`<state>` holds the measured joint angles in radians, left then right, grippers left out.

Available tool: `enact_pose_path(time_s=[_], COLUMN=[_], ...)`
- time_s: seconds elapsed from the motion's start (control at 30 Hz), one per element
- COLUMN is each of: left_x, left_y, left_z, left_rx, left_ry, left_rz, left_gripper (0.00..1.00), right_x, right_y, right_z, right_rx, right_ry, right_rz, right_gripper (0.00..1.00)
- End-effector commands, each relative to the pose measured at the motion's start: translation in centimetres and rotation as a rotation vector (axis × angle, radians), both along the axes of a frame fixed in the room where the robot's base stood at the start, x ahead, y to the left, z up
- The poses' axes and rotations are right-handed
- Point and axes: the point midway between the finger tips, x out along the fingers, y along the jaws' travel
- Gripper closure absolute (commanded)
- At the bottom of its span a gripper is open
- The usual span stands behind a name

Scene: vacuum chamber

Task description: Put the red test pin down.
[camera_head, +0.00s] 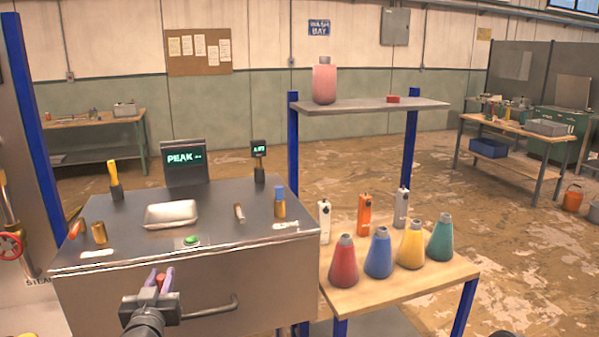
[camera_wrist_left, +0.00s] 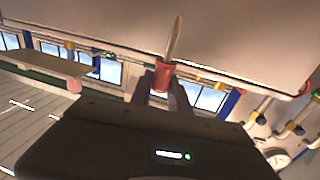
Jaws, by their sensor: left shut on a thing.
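My left gripper (camera_head: 162,279) is in front of the front face of the metal chamber (camera_head: 185,280), just below its top edge. Its fingers are shut on the red test pin (camera_head: 160,281), held in the air. In the left wrist view the red pin (camera_wrist_left: 162,79) sits between the fingers (camera_wrist_left: 163,88), with a pale, slim part pointing up. On the chamber's top are a shallow metal tray (camera_head: 171,214), a brass socket (camera_head: 99,233), a red-topped brass piece (camera_head: 76,229) and a blue-topped brass piece (camera_head: 279,204). My right gripper is not in view.
A green button (camera_head: 191,240) and a PEAK display (camera_head: 185,163) are on the chamber. A bar handle (camera_head: 205,311) juts from its front. A wooden table (camera_head: 400,278) with several coloured flasks stands at right, below a raised shelf (camera_head: 370,107).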

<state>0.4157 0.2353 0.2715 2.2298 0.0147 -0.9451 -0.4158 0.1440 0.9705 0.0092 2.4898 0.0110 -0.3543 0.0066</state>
Motion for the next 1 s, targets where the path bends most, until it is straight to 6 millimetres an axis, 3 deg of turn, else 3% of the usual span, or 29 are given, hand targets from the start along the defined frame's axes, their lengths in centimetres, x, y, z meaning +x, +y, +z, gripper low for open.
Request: enact_pose_path(time_s=[0.03,0.1,0.2,0.33,0.5,1.0], left_x=[-0.5,-1.3,-2.3,-3.0,-3.2,-3.2], left_y=[-2.3,-4.9,-7.9,-10.4,-11.4,-11.2], left_z=[-3.1,-6.1,-9.6,-12.3,-13.6,-13.6], left_rx=[-0.005,-0.006,-0.006,-0.003,0.000,-0.001], left_ry=[0.013,0.012,0.009,0.003,-0.003,-0.001], left_rz=[-0.033,-0.069,-0.118,-0.160,-0.177,-0.174], left_gripper=[1.00,1.00,1.00,1.00,1.00,1.00], right_x=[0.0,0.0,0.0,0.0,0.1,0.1], right_y=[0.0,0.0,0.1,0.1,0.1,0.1], right_z=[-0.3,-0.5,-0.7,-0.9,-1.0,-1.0], right_rx=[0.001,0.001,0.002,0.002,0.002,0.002], right_ry=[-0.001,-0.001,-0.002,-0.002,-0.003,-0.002], right_rz=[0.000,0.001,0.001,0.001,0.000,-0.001], right_gripper=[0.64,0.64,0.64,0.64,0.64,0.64])
